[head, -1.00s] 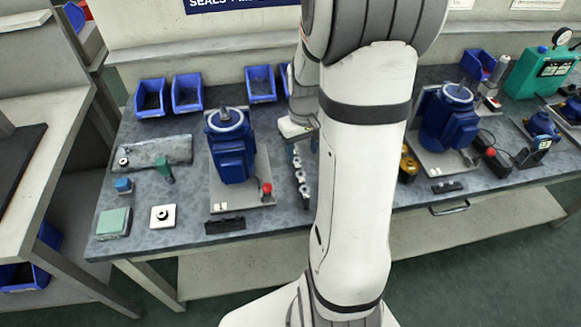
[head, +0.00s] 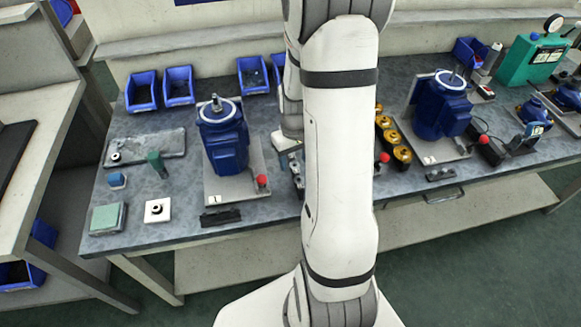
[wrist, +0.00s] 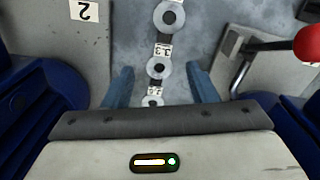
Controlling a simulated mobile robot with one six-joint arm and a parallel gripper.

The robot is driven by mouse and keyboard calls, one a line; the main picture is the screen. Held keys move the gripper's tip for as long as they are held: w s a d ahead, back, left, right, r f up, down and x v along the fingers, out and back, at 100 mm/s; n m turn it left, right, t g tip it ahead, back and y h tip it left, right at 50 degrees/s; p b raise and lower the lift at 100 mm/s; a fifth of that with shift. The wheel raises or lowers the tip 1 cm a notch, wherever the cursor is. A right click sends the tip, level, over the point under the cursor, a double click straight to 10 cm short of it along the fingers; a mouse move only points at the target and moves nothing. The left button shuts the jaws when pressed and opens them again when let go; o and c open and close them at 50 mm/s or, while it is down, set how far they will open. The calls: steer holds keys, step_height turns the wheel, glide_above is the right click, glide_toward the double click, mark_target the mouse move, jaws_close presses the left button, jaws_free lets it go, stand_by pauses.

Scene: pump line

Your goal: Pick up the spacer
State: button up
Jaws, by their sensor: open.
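Several ring-shaped metal spacers stand in a row on a dark strip, with small number labels between them. In the wrist view one spacer (wrist: 170,17) is at the top, one (wrist: 158,67) in the middle, and one (wrist: 153,101) is partly hidden by my gripper's body. My gripper (wrist: 160,86) is open and empty, its two blue fingers on either side of the row, around the lower spacers. I cannot tell their height above the bench. In the head view the row (head: 298,178) is mostly hidden behind my arm, and my fingertips are hidden.
A blue pump (head: 222,140) stands on a plate left of the row, beside a red knob (head: 262,181). Another blue pump (head: 441,108) and gold rings (head: 391,138) are to the right. Blue bins (head: 178,86) line the back. A red lever knob (wrist: 308,44) shows right of my fingers.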

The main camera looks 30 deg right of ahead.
steer(key=shift+f, duration=0.25)
steer(key=shift+c, duration=0.3)
steer(key=c, duration=1)
